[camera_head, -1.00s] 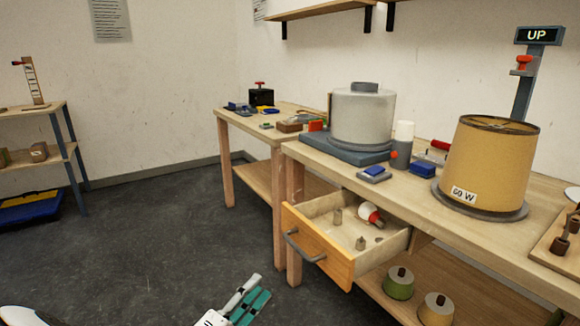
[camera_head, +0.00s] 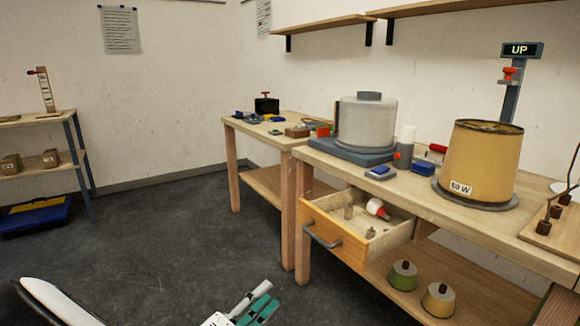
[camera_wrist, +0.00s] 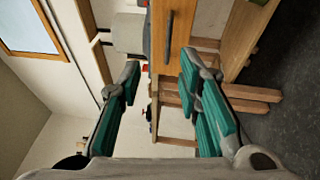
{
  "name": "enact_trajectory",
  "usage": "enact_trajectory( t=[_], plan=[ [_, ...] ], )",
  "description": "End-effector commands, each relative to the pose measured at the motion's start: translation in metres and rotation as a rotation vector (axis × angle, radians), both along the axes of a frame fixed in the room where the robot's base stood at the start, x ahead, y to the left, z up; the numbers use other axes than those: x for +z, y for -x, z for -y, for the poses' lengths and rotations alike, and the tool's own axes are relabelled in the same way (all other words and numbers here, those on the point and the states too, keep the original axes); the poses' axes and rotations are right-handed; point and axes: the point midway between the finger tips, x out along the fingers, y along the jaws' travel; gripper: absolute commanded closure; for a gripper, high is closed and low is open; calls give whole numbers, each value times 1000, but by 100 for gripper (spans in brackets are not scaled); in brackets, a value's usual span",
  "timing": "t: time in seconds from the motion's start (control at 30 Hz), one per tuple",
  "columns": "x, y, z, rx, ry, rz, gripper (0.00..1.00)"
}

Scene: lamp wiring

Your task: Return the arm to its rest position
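My gripper (camera_head: 256,304) shows at the bottom of the head view, over the floor to the left of the open drawer and apart from everything. In the wrist view my gripper (camera_wrist: 160,85) has its two teal-padded fingers spread apart with nothing between them, so it is open and empty. Part of my white arm (camera_head: 60,300) shows at the bottom left of the head view.
The workbench (camera_head: 470,225) carries a tan lampshade (camera_head: 480,160) marked 60 W and a grey drum (camera_head: 366,122). Its drawer (camera_head: 335,240) stands open with a red-and-white bulb (camera_head: 377,208) inside. A shelf (camera_head: 40,116) stands at the left. The floor (camera_head: 170,240) between is clear.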

Motion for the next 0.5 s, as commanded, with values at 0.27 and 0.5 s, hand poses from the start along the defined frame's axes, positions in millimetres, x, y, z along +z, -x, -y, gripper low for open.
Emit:
enact_trajectory(
  t=[0.27, 0.5],
  plan=[
    [24, 1, 47, -168, -69, -67, 68],
    [54, 14, 110, -388, -185, -176, 68]
  ],
)
